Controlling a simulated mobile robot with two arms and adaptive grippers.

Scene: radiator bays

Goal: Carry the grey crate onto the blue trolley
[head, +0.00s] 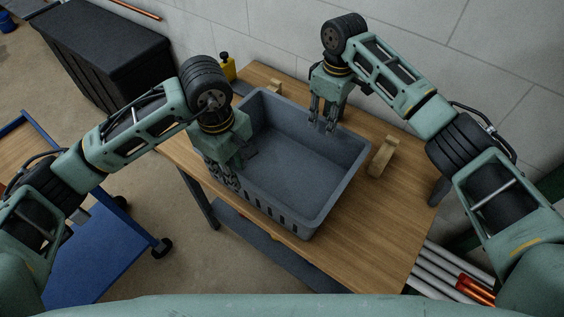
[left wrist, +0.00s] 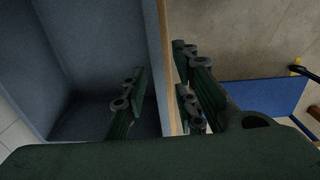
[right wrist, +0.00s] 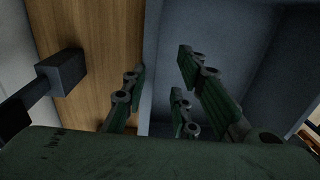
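The grey crate (head: 300,163) stands upright and empty on a wooden workbench (head: 345,245). My left gripper (head: 228,178) is at the crate's left wall. In the left wrist view, its fingers (left wrist: 160,85) are apart, one inside the crate and the others outside the wall. My right gripper (head: 325,118) is at the far right wall. In the right wrist view, its fingers (right wrist: 158,80) also straddle the wall, with gaps visible. The blue trolley (head: 112,252) is at the lower left, partly hidden by my left arm. Part of it shows in the left wrist view (left wrist: 262,95).
A wooden block (head: 382,156) stands right of the crate and a yellow bottle (head: 227,68) behind it, both on the bench. A black chest (head: 110,50) is at the back left. Pipes (head: 445,272) lie at the lower right. Bare floor separates bench and trolley.

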